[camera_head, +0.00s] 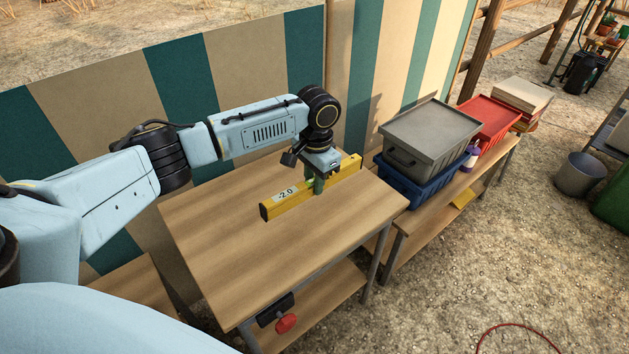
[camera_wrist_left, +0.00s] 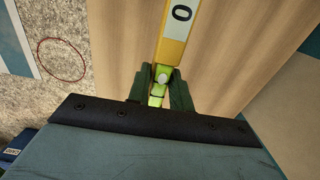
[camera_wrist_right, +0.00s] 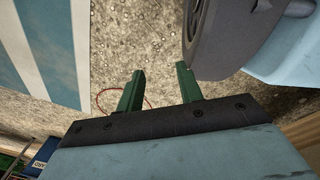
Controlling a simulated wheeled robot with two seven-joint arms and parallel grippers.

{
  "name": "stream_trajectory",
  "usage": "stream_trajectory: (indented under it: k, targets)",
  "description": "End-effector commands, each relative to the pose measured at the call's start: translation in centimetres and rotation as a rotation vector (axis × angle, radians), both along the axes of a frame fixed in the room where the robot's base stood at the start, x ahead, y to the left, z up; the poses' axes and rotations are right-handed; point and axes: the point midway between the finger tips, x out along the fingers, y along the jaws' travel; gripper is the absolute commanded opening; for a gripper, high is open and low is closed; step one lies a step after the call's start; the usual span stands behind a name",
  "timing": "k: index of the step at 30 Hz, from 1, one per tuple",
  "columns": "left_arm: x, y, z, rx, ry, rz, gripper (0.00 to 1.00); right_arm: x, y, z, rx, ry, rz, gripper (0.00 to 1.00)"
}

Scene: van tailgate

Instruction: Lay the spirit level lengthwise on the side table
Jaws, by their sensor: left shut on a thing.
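I cannot tell whether the level touches the tabletop. My right gripper (camera_wrist_right: 157,88) shows only in its wrist view, open and empty, above gravel.
A second bench at the right holds a grey lidded box (camera_head: 430,135) on a blue crate (camera_head: 394,181), a red crate (camera_head: 490,122) and a bottle (camera_head: 471,157). A striped wall (camera_head: 225,75) stands behind the table. The near tabletop is clear.

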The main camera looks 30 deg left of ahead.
Motion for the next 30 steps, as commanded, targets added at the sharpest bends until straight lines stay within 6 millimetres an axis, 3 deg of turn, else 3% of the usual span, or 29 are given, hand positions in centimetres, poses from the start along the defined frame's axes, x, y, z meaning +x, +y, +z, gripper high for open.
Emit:
stream_trajectory:
  k: [11,30]
  targets:
    - [0.0,0.0,-1.2,0.001,-0.001,0.000,0.00,3.7,0.2,0.5,-0.004,-0.025,-0.013,0.36]
    - [-0.1,0.1,-2.8,0.001,0.000,0.000,0.00,9.2,1.1,3.7,-0.003,-0.066,-0.033,0.36]
